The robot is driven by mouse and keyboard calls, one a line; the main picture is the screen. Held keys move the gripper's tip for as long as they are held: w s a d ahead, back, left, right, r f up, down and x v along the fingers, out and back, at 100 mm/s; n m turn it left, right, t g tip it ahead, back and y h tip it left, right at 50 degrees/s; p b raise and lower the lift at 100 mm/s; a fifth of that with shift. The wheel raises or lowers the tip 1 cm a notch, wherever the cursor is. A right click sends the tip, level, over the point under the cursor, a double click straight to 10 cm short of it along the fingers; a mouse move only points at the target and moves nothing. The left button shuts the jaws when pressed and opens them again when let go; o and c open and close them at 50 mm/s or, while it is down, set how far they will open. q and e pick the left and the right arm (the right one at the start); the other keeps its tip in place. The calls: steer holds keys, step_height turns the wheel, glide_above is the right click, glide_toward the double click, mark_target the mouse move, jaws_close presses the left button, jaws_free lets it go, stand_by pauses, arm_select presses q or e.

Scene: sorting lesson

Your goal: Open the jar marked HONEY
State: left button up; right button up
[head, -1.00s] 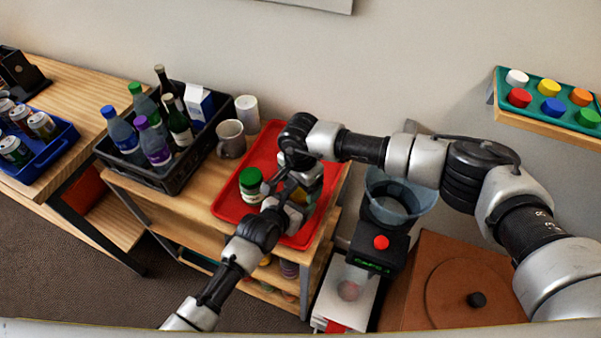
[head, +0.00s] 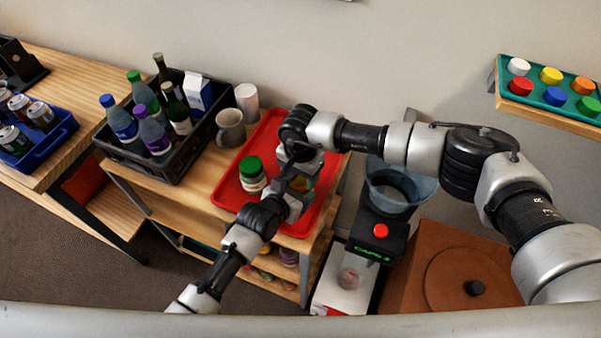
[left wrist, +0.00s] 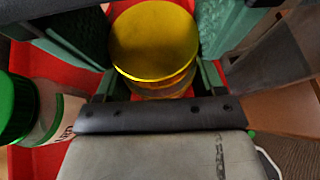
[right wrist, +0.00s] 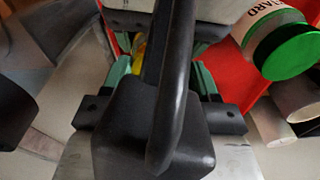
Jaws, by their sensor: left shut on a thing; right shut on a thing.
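A jar with a yellow lid (left wrist: 155,40) stands between my grippers over the red tray; its label is hidden, so I cannot read its name. In the head view my left gripper (head: 300,192) is shut on this jar from the front. My right gripper (head: 303,163) comes in from above and behind and is shut at its yellow lid; a sliver of yellow (right wrist: 138,55) shows in the right wrist view. The exact contact is hidden by the grippers. A second jar with a green lid (head: 252,172) stands to the left, its label ending in "ARD" in the right wrist view (right wrist: 268,22).
The red tray (head: 228,190) has bare room at its front left. A mug (head: 230,128), a white cup (head: 247,102) and a black crate of bottles (head: 185,160) stand left of it. A blender-like machine (head: 388,215) stands to the right.

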steer(key=n, duration=0.4)
steer(key=o, duration=1)
